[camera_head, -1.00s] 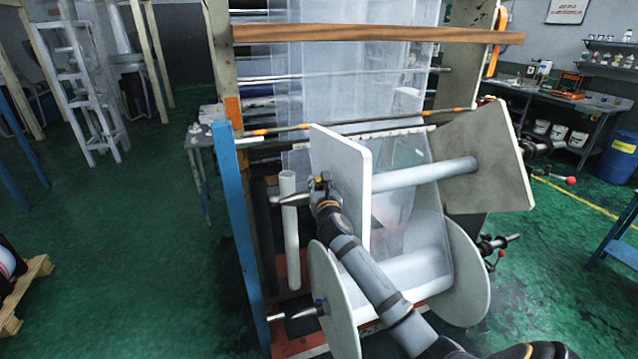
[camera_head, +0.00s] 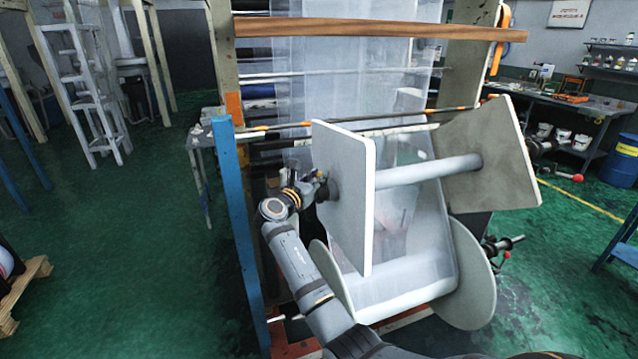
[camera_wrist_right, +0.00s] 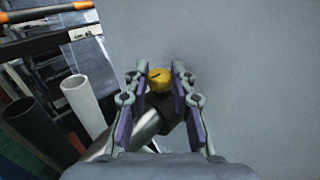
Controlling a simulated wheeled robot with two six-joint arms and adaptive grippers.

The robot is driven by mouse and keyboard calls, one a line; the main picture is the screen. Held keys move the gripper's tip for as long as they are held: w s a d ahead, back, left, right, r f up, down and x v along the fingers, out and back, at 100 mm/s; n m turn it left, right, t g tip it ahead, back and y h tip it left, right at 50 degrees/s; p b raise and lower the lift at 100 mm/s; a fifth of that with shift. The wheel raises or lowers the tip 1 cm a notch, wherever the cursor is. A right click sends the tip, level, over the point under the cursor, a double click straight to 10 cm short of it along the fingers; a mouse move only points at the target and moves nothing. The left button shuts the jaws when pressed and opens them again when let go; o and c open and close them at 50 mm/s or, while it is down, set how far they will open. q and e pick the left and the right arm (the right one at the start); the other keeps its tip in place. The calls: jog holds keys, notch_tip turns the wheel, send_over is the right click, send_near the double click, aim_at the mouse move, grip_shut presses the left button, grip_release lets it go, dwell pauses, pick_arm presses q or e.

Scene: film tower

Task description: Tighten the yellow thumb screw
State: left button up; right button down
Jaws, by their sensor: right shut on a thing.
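The yellow thumb screw (camera_wrist_right: 159,80) sits on a dark collar (camera_wrist_right: 165,110) on the shaft beside the white square plate (camera_head: 345,190). In the right wrist view my right gripper (camera_wrist_right: 160,76) has its two fingers around the yellow screw, one on each side, and is shut on it. In the head view the right gripper (camera_head: 324,184) is at the left face of the plate, at the shaft's end; the screw is hardly visible there. My left gripper does not show.
A film roll (camera_head: 405,285) with round end discs hangs below the square plates. A blue post (camera_head: 238,230) stands left of my right arm. A white tube (camera_wrist_right: 84,104) and a dark tube (camera_wrist_right: 38,132) stand beside the shaft. Green floor lies open at left.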

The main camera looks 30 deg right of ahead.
jog(key=m+g, duration=0.1)
jog(key=m+g+h+b, duration=0.1)
jog(key=shift+w+a+f+g+b, duration=0.1)
jog(key=shift+w+f+g+b, duration=0.1)
jog(key=shift+g+b, duration=0.1)
jog(key=shift+w+r+m+g+h+b, duration=0.15)
jog(key=shift+m+g+h+b, duration=0.25)
jog(key=shift+m+g+b, duration=1.55)
jog(key=shift+n+g, duration=0.35)
jog(key=shift+g, duration=0.1)
jog(key=c, duration=1.1)
grip_release()
jog(key=a, duration=1.2)
jog(key=shift+s+r, duration=0.2)
jog(key=shift+s, duration=0.1)
jog(key=shift+f, duration=0.1)
